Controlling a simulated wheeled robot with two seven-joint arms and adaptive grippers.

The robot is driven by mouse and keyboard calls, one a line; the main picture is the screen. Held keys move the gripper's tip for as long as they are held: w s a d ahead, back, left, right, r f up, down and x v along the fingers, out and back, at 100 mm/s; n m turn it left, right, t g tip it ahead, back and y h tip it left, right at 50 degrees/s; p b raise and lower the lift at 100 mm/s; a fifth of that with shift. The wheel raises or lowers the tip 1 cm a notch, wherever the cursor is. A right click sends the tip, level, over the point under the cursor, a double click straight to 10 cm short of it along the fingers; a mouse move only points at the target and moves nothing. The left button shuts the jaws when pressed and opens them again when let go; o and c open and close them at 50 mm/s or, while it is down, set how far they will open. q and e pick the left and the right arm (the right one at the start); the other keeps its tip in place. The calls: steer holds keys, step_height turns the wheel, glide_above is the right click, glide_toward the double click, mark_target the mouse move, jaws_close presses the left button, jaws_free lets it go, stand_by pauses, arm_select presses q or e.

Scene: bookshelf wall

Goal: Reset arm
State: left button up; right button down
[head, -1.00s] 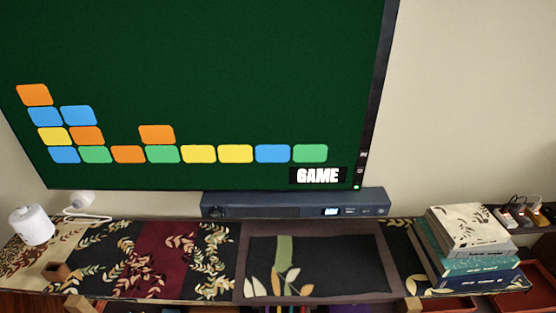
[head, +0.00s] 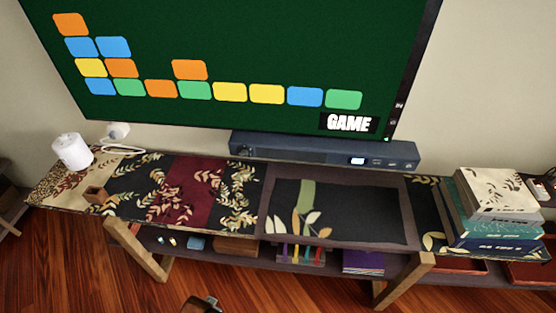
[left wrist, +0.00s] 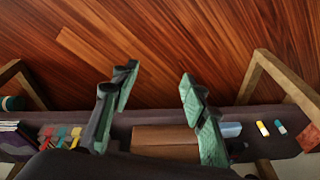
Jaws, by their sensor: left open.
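My left gripper (left wrist: 157,85) shows in the left wrist view with its two fingers spread apart and nothing between them. Behind the fingers are the wood floor (left wrist: 190,35) and a lower shelf with small items. In the head view, a small dark piece at the bottom edge, left of centre, may be part of my left arm; most of it is cut off. My right gripper is in neither view.
A console table (head: 340,238) with patterned cloths stands under a wall screen (head: 240,60). The wood floor (head: 70,265) in front looks clear.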

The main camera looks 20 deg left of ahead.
arm_select(q)
steer(key=s+f, duration=0.4)
steer(key=f, duration=0.9)
steer(key=s+f+m+g, duration=0.1)
steer(key=s+f+g, duration=0.1)
steer(key=s+f, duration=1.6)
steer(key=shift+s+d+f, duration=0.35)
steer(key=shift+s+d, duration=0.05)
steer(key=shift+s, duration=0.85)
